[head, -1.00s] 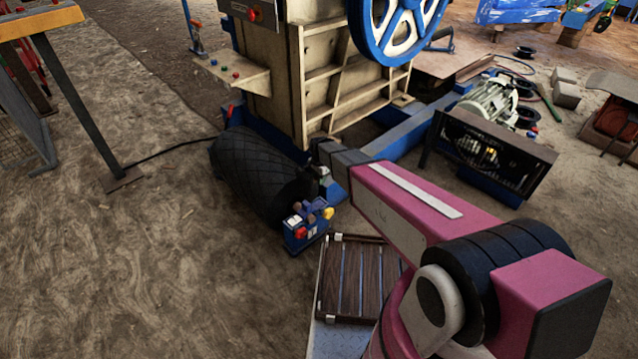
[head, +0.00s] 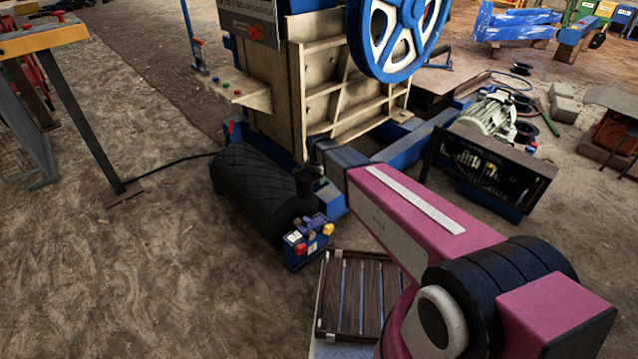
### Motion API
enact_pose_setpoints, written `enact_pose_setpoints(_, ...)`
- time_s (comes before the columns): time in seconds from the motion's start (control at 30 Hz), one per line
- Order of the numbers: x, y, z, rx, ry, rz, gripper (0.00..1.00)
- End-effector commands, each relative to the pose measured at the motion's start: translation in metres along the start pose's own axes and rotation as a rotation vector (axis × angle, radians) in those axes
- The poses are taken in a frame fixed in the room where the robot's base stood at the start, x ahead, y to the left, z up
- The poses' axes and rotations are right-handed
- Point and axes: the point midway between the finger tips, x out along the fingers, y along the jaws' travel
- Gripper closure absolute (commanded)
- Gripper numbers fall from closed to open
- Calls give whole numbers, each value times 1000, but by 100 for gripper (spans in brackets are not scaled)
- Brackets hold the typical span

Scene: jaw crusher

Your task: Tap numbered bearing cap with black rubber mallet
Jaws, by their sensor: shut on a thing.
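My pink arm reaches up and left to the beige and blue jaw crusher (head: 345,75). My gripper (head: 316,160) is at its far end, small, dark and mostly hidden by my wrist. A short black form, seemingly the head of the black rubber mallet (head: 305,181), shows just below it, and the gripper appears shut on the mallet. The handle cannot be made out. The black form is in front of the crusher's lower side, over the end of a black ribbed roll. I cannot make out the numbered bearing cap or whether the mallet touches anything.
The black ribbed roll (head: 245,185) lies left of my arm's end. A blue control block (head: 307,245) with coloured knobs stands below it. A slatted wooden pallet (head: 357,290) lies nearer me. A motor unit (head: 490,160) stands right. Open dirt floor is at left.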

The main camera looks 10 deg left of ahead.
Motion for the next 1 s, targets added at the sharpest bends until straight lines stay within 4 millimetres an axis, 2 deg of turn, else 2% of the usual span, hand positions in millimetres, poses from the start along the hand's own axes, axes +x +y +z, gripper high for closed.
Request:
enact_pose_setpoints(0.33,0,0,0,1,-1,-1,100)
enact_pose_setpoints(0.43,8,-1,0,1,-2,0,100)
enact_pose_setpoints(0.57,34,-1,2,1,-3,2,100)
enact_pose_setpoints(1.0,141,-2,9,1,-2,2,100)
